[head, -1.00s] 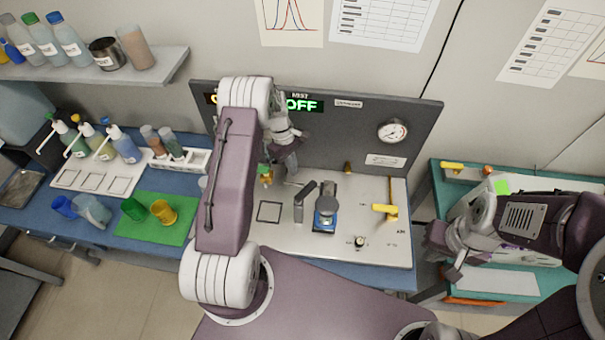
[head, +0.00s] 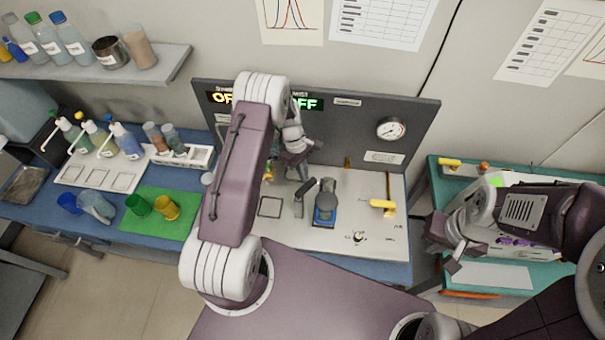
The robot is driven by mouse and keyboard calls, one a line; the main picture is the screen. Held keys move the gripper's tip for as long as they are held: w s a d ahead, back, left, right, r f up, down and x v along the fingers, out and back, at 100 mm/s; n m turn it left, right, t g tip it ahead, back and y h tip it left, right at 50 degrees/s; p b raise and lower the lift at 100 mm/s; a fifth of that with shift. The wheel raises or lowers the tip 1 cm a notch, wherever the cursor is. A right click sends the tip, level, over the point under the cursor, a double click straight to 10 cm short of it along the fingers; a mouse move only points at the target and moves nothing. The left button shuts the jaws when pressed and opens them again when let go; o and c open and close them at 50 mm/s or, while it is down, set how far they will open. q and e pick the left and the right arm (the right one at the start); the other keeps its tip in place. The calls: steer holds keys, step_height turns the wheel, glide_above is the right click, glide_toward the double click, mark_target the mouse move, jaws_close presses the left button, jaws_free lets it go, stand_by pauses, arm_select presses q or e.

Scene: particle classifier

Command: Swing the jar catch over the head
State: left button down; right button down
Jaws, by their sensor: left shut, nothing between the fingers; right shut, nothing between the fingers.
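A grey post with a dark arm on top (head: 305,191), which looks like the jar catch, stands on the white panel just left of a blue holder (head: 324,217). A round dark grey head (head: 328,203) sits over the holder. The dark arm leans up and to the right, beside the head rather than clearly across it. My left gripper (head: 303,174) is shut and empty, just behind and above the catch; whether they touch I cannot tell. My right gripper (head: 447,258) is shut and empty at the right, by the teal table.
The dark backboard (head: 350,125) with a gauge (head: 390,129) rises behind. Cups (head: 166,208) stand on a green mat at left.

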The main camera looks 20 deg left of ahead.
arm_select(q)
steer(key=shift+w+d+f+m+g+b, duration=0.15)
steer(key=shift+d+m+b, duration=0.25)
steer(key=shift+m, duration=0.2)
steer(key=shift+s+d+r+m+g+b, duration=0.15)
steer(key=shift+d+m+b, duration=0.2)
steer(key=shift+m, duration=0.25)
steer(key=m, duration=0.1)
steer(key=d+m+b, duration=0.1)
steer(key=shift+d+f+m+y, duration=0.1)
steer(key=shift+d+m+y, duration=0.2)
steer(key=shift+m+y, duration=0.1)
steer(key=m, duration=0.1)
steer(key=d+m+b, duration=0.1)
steer(key=shift+s+d+m+g, duration=0.15)
steer(key=shift+s+m+g, duration=0.15)
steer(key=shift+s+g, duration=0.1)
steer(key=shift+s+d+m+y+b, duration=0.2)
steer(key=shift+s+d+m+y, duration=0.15)
steer(key=shift+m, duration=0.5)
steer(key=shift+s+d+m+y+b, duration=0.15)
steer(key=shift+s+d+m+y, duration=0.2)
steer(key=shift+m, duration=0.5)
steer(key=s+b+v, duration=0.2)
steer(key=b+v, duration=0.1)
steer(key=v, duration=0.6)
glide_above(315, 183)
steer(key=shift+w+d, duration=0.45)
